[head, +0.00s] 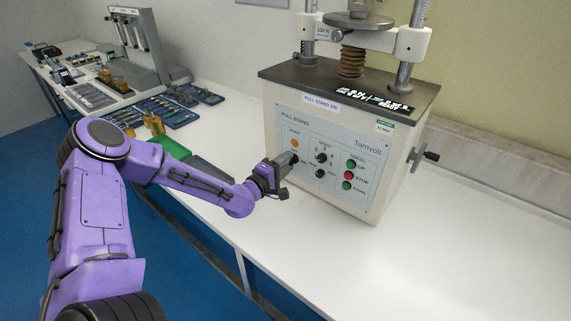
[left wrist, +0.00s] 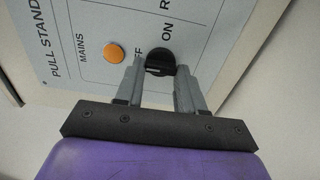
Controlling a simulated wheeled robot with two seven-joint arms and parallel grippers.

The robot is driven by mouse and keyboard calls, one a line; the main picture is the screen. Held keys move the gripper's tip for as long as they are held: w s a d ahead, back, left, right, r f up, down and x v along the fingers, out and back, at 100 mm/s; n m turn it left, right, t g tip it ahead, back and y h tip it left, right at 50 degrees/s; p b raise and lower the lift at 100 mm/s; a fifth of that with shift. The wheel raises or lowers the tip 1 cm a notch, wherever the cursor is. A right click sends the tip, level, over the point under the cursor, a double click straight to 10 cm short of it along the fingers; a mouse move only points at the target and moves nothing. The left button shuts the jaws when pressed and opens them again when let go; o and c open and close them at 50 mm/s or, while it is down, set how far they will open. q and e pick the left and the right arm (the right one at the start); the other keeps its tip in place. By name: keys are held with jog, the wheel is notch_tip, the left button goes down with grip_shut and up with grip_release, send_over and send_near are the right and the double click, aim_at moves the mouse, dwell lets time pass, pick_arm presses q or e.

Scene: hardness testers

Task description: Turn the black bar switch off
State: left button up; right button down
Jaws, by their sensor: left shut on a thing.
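The black bar switch (left wrist: 160,58) shows in the left wrist view on the grey front panel of the pull stand, beside the ON label and a partly covered label ending in "FF". My left gripper (left wrist: 161,70) has one finger on each side of the switch and is shut on it. In the head view my left gripper (head: 290,160) reaches the left part of the panel (head: 325,190) and mostly covers the switch there. I cannot tell clearly which label the bar points to. My right gripper is in neither view.
An orange mains lamp (left wrist: 114,51) sits beside the switch. Black knobs (head: 321,157) and green and red buttons (head: 349,175) are further right on the panel. A crank handle (head: 430,156) sticks out at right. The white bench (head: 450,240) is clear in front.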

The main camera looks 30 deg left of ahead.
pick_arm(q)
jog(key=o, duration=1)
jog(key=shift+o, duration=0.2)
jog(key=s+p, duration=0.2)
jog(key=s, duration=0.8)
jog(key=shift+s+a, duration=0.35)
jog(key=shift+a, duration=0.1)
jog(key=shift+f, duration=0.1)
